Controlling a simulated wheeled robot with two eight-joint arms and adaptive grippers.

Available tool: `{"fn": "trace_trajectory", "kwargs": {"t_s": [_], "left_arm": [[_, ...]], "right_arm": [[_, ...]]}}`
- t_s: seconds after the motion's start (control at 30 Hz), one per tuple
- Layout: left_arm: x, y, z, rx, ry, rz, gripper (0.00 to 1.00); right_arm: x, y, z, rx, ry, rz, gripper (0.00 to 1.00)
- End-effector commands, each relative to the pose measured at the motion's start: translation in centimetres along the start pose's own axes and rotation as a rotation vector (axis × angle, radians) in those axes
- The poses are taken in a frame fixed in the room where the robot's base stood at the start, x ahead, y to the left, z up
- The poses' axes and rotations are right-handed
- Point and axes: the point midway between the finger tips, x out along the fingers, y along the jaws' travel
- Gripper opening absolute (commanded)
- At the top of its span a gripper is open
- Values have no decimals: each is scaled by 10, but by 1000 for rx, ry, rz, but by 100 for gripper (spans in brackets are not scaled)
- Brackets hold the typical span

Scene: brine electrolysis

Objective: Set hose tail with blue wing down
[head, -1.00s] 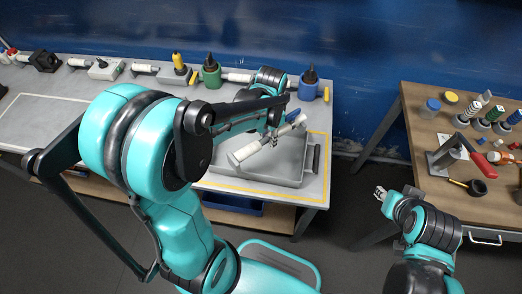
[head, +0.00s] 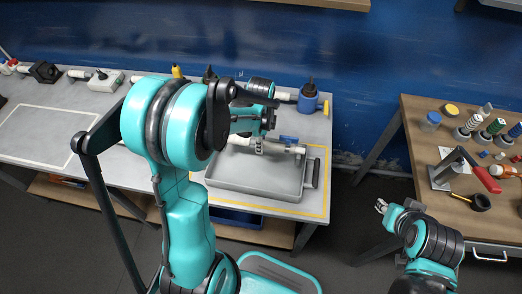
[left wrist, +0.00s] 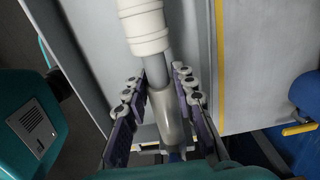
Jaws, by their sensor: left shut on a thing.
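The hose tail (head: 280,148) is a white tube with a blue wing (head: 288,139) near its right end. It lies nearly level in the picture, over the back part of a grey tray (head: 250,186). My left gripper (head: 259,147) is shut on it from above. In the left wrist view, the left gripper's fingers (left wrist: 157,92) flank its grey stem (left wrist: 170,112), with a cream ribbed collar (left wrist: 145,30) beyond. I cannot tell whether the hose tail touches the tray. My right gripper (head: 381,206) is off to the right, away from both tables, its jaw gap too small to judge.
Yellow tape (head: 325,190) borders the tray area. The wooden table (head: 420,150) at right holds a red-handled press (head: 485,178) and several small parts.

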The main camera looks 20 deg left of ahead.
Motion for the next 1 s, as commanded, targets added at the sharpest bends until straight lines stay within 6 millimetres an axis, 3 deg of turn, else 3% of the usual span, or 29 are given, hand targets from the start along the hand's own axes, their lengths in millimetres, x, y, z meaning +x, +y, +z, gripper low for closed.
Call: {"fn": "trace_trajectory", "kwargs": {"t_s": [0.2,0.33,0.53,0.93,0.97,1.0], "left_arm": [[15,-24,3,-1,0,0,0],[24,-25,3,-1,0,1,0],[54,-24,3,-1,0,0,0],[59,-24,3,-1,0,0,0],[58,-24,3,-1,0,0,31],[58,-24,3,-1,0,0,34]], "right_arm": [[6,0,4,0,0,0,32],[10,0,7,0,0,0,32],[20,0,14,0,0,0,32],[23,0,16,0,0,0,32],[22,0,16,0,0,0,32],[22,0,16,0,0,0,32]]}}
